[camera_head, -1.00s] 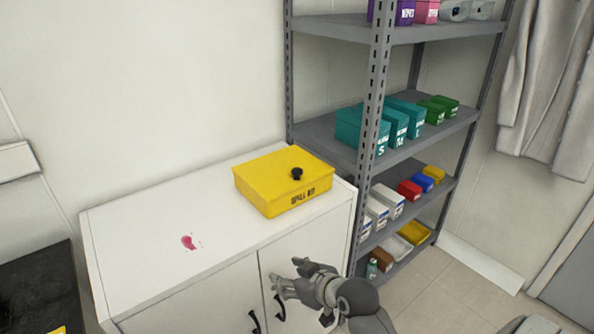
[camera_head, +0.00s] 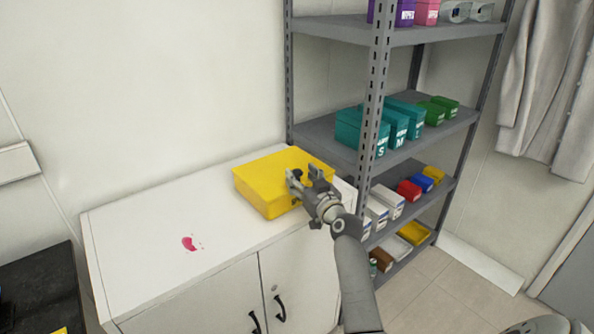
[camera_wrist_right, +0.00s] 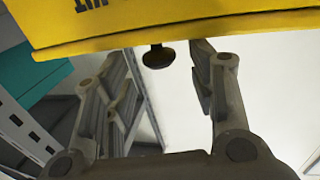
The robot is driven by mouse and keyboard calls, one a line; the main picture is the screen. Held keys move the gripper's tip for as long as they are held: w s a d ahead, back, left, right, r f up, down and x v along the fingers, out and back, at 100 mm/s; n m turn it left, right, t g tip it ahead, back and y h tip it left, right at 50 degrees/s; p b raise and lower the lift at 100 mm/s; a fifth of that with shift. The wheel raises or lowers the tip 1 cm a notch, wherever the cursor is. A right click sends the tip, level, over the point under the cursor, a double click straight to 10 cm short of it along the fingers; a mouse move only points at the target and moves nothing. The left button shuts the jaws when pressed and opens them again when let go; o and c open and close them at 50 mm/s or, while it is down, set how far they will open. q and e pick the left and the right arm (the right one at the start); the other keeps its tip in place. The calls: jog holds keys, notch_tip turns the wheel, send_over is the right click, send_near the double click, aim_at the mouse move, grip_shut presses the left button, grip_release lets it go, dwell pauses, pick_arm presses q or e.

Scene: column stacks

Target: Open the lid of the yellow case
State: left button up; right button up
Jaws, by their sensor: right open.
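The yellow case (camera_head: 265,180) sits shut on top of the white cabinet, near its right end. Its black knob (camera_head: 297,173) is on the lid, partly hidden by my right gripper (camera_head: 304,176), which is open at the case's front right part. In the right wrist view the yellow case (camera_wrist_right: 190,20) fills the top, with its lettering upside down. The black knob (camera_wrist_right: 158,57) shows between the open fingers, near their tips. I see no clear contact. My arm covers most of the front lettering in the head view. My left gripper is not in view.
The white cabinet (camera_head: 150,240) has free room left of the case, with a pink stain (camera_head: 189,243) on it. A grey shelf rack (camera_head: 372,100) with several boxes stands close to the right of the case. A dark surface (camera_head: 40,290) is at the lower left.

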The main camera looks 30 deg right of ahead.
aim_at(300, 174)
jog(key=shift+w+d, duration=0.15)
jog(key=shift+w, duration=0.75)
jog(key=shift+w+d, duration=0.1)
jog(key=shift+w, duration=0.8)
grip_shut()
